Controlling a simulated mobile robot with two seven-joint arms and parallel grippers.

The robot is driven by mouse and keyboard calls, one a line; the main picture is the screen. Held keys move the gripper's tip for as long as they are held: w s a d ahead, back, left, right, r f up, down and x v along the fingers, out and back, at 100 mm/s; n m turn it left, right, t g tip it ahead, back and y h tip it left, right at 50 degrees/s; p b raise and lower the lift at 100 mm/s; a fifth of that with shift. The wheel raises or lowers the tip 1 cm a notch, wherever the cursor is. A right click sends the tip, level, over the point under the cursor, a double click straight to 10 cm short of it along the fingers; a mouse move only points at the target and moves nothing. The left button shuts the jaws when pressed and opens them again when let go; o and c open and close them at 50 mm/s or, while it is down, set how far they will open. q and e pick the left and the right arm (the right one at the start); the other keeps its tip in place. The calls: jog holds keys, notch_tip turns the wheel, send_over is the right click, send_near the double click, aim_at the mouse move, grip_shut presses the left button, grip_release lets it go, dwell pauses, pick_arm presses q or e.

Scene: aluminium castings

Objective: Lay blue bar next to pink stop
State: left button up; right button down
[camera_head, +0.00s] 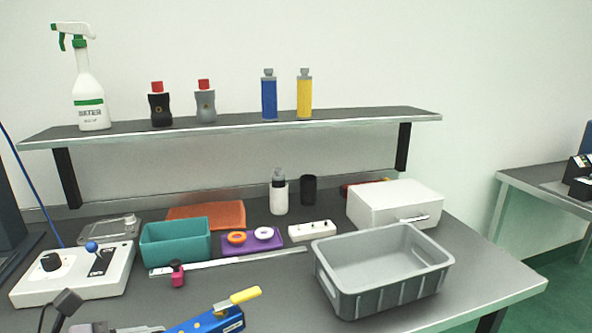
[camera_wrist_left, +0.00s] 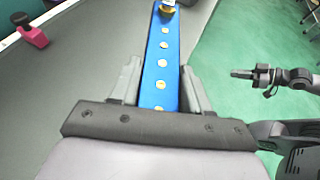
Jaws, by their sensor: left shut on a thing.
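The blue bar (camera_wrist_left: 160,65) is long and flat with a row of several pale round spots. In the left wrist view it runs straight away from my left gripper (camera_wrist_left: 160,74), which is shut on it with a finger on each side. A small yellow and dark piece (camera_wrist_left: 168,8) shows at its far end. The pink stop (camera_head: 177,274) sits at the left part of a pale metal strip (camera_head: 245,262). It also shows at the upper left of the left wrist view (camera_wrist_left: 32,32), apart from the bar.
Behind the strip stand a teal bin (camera_head: 175,243) and a purple tray (camera_head: 250,243). A grey crate (camera_head: 382,270) is to the right, a white control box (camera_head: 75,275) to the left.

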pick_arm(q)
jog(key=shift+d+f+n+t+y, duration=0.15)
jog(key=shift+d+n+t+y, duration=0.15)
jog(key=shift+n+t+y, duration=0.7)
jog(key=shift+n, duration=0.2)
jog(key=shift+a+r+n+t+y, duration=0.2)
jog(key=shift+n+t+y, duration=0.2)
jog(key=shift+n+y, duration=0.15)
jog(key=shift+a+r+n+t+y, duration=0.15)
jog(key=shift+n+t+y, duration=0.3)
jog(key=shift+n, duration=0.2)
jog(key=shift+d, duration=0.1)
